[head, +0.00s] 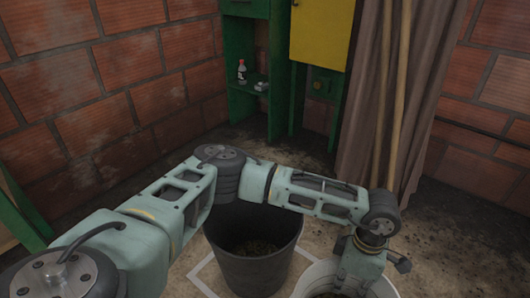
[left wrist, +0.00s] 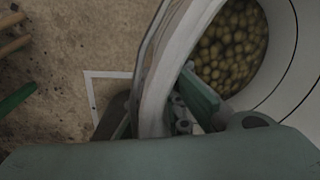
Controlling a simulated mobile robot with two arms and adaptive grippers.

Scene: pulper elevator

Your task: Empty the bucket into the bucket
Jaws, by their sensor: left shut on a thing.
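A white bucket (head: 306,276) stands at the bottom right of the head view, partly cut off by the frame edge. In the left wrist view its white wall (left wrist: 284,70) surrounds many yellow-green fruits or beans (left wrist: 232,48). My left gripper (left wrist: 155,108) is shut on the white bucket's rim, one finger inside and one outside. A dark bucket (head: 250,272) stands left of it, under my left arm, with some dark, grainy contents low inside. Part of its rim is hidden by my arm. My right gripper is not in view.
A white outline (head: 203,277) is painted on the floor around the dark bucket. Behind are a green shelf (head: 245,100) with a small bottle (head: 242,71), a yellow panel (head: 320,33), a brown curtain (head: 358,130) and wooden poles (head: 402,110). Brick walls close in both sides.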

